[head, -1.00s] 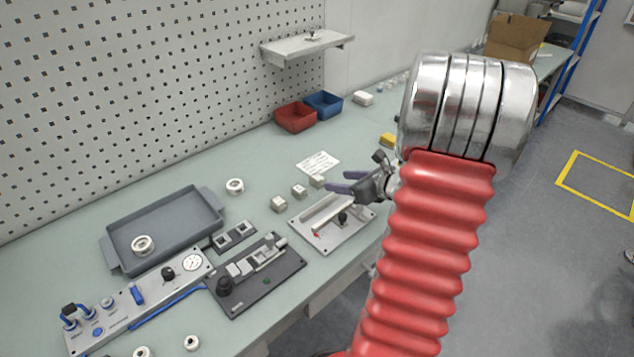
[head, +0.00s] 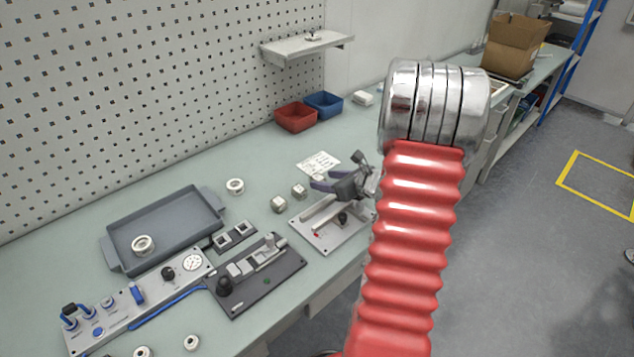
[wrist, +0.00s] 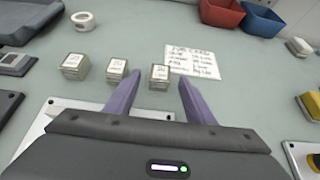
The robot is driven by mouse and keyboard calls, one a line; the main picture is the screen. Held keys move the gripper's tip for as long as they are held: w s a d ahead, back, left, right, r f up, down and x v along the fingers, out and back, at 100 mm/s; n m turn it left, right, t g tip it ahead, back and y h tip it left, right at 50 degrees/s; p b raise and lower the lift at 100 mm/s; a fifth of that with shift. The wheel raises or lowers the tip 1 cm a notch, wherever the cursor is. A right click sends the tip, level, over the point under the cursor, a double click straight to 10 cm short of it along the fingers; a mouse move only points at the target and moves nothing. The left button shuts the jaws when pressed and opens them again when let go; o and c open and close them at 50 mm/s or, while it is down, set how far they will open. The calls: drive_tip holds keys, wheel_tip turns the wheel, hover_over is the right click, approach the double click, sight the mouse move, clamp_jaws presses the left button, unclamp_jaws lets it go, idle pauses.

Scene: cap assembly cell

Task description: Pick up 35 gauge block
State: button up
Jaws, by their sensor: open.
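Three small pale gauge blocks stand in a row on the bench in the wrist view: a left block (wrist: 75,66), a middle block (wrist: 116,70) and a right block (wrist: 159,78). Their top labels are too small to read surely, so I cannot tell which is the 35. My gripper (wrist: 159,86) is open and empty, its purple fingers on either side of the right block's line. I cannot tell whether the tips reach around it.
A white card (wrist: 193,62) lies just behind the right block. A light plate fixture (head: 330,238) lies below my gripper. A grey tray (head: 110,255), red bin (head: 295,118) and blue bin (head: 323,104) stand farther off.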

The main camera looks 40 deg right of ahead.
drive_tip(key=shift+x, duration=1.4)
drive_tip(key=shift+c, duration=0.3)
clamp_jaws()
